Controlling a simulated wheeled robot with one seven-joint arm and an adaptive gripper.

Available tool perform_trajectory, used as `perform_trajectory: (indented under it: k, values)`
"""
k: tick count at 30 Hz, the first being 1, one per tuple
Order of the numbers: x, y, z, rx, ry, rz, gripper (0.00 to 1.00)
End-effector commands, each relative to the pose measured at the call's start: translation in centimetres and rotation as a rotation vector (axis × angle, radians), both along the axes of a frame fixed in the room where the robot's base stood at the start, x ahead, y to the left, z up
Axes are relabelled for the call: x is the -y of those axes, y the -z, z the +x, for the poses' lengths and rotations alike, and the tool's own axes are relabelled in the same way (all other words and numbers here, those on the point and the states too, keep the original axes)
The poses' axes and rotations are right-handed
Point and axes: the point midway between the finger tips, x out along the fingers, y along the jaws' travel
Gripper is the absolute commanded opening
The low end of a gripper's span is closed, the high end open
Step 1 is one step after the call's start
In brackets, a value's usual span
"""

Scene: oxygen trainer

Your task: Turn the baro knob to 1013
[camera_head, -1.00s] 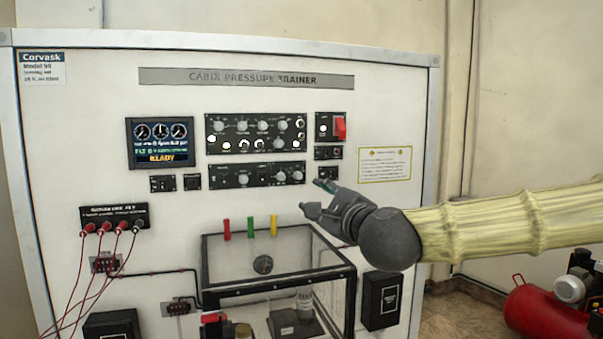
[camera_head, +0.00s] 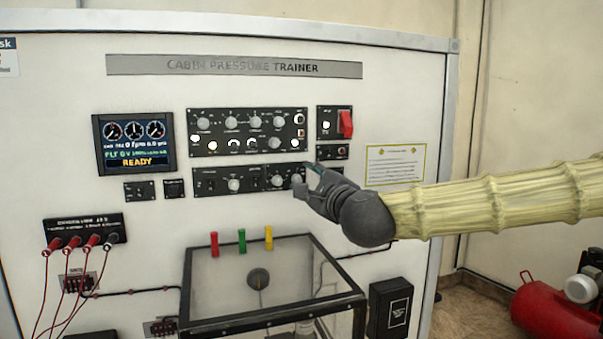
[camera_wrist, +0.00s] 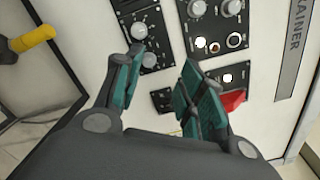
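No knob's label is legible, so I cannot tell which is the baro knob. The upper black panel (camera_head: 212,144) carries several grey knobs, and the lower black panel (camera_head: 210,183) has a few more. My gripper (camera_head: 305,180) is in front of the lower panel's right end and hides part of it. In the wrist view my gripper (camera_wrist: 163,85) is open and empty, its teal-padded fingers apart. Two light knobs of the lower panel (camera_wrist: 138,30) show beyond and between the fingers, near the left one. I see no contact with a knob.
A display reading READY (camera_head: 134,144) is left of the panels. A red switch cover (camera_head: 346,124) is close to my gripper's upper right. Below is a clear-topped, black-framed box (camera_head: 200,275), with red, green and yellow pegs (camera_head: 242,240) above it.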

Motion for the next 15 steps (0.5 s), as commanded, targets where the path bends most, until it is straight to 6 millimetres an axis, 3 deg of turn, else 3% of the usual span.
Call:
perform_trajectory:
  k: [3,6,15]
  values:
    - [-0.9,0.6,3.0,-0.014,-0.001,-0.002,0.39]
    - [-1.3,0.7,4.3,-0.015,0.001,-0.002,0.39]
    - [-2.0,0.5,5.3,-0.009,-0.001,-0.001,0.39]
